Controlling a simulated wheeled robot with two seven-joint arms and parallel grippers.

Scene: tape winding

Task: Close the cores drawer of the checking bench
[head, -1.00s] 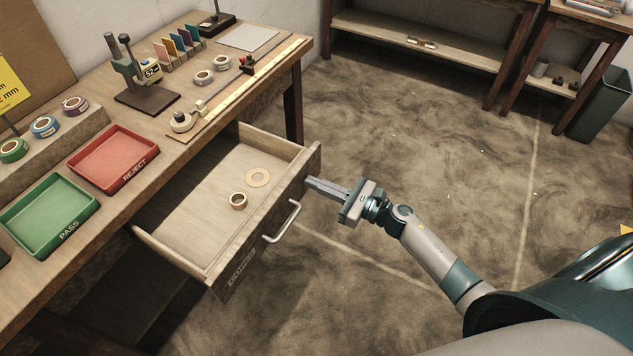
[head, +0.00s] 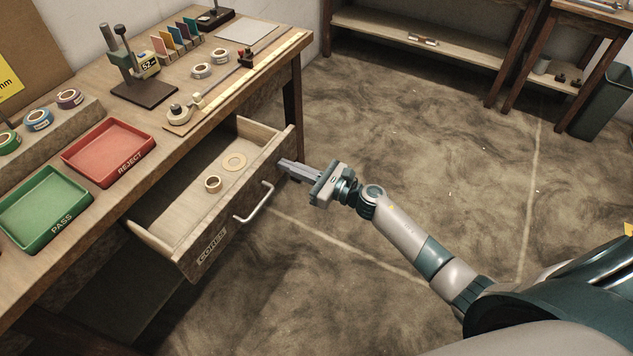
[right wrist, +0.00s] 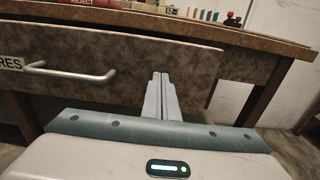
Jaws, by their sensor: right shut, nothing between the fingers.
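The drawer (head: 190,262), labelled CORES on its front, is partly pulled out of the bench (head: 215,106). My right gripper (head: 284,166) is shut and empty. Its fingertips are at the drawer front, right of the handle, and appear to touch it. In the right wrist view the closed fingers (right wrist: 161,82) point at the drawer front. My left gripper is not in view.
On the bench stand a green PASS tray (head: 40,212), a red REJECT tray (head: 108,152), a gauge stand (head: 140,75), tape rolls and a long ruler board. The floor right of the drawer is clear. A dark bin (head: 603,102) stands far right.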

